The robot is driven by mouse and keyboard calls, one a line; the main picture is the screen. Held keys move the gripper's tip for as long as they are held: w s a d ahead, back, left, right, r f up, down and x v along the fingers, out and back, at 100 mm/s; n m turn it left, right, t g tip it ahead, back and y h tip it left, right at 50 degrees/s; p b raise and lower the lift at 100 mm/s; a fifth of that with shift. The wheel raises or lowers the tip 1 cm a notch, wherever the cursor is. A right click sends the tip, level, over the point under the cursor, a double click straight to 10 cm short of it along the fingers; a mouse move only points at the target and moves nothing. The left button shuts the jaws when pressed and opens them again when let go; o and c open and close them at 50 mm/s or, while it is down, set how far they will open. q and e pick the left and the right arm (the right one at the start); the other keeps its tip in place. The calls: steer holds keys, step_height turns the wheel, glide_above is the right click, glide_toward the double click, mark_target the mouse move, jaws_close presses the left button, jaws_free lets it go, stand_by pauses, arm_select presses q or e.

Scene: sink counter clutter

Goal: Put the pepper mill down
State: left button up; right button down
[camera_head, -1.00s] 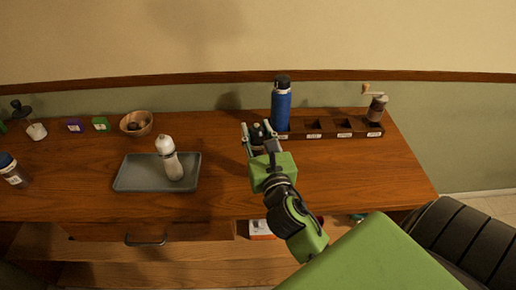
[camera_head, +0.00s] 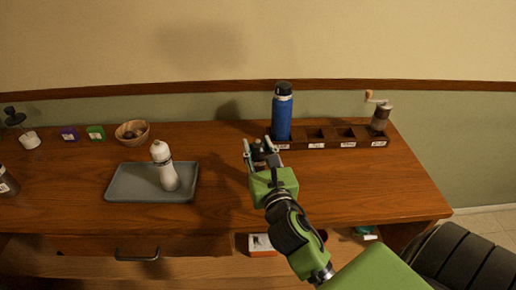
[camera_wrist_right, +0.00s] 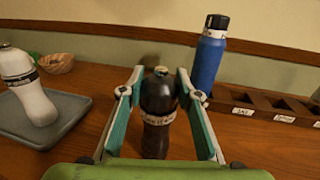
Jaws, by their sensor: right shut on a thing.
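The pepper mill, dark with a pale label band, stands upright between the fingers of my right gripper (camera_head: 259,149), which is shut on it. The gripper hides much of the mill in the head view; the mill (camera_wrist_right: 158,112) shows clearly in the right wrist view. The mill is over the wooden counter (camera_head: 225,180), just in front of the blue bottle and right of the grey tray. I cannot tell whether its base touches the wood. My left gripper is not in view.
A white mill (camera_head: 165,168) stands on the grey tray (camera_head: 120,187). A blue bottle (camera_head: 282,117) stands at the left end of a labelled compartment rack (camera_head: 330,144), with a hand-crank grinder (camera_head: 381,117) at its right end. A wooden bowl (camera_head: 132,134) is at the back. Counter right of the gripper is clear.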

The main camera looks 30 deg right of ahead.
steer(key=c, duration=1.5)
jaws_free()
steer(key=shift+f, duration=0.1)
steer(key=shift+s+a, duration=0.1)
steer(key=shift+s, duration=0.15)
steer(key=v, duration=1.1)
steer(key=shift+s+b, duration=0.25)
steer(key=shift+b, duration=0.2)
steer(key=shift+a, duration=0.1)
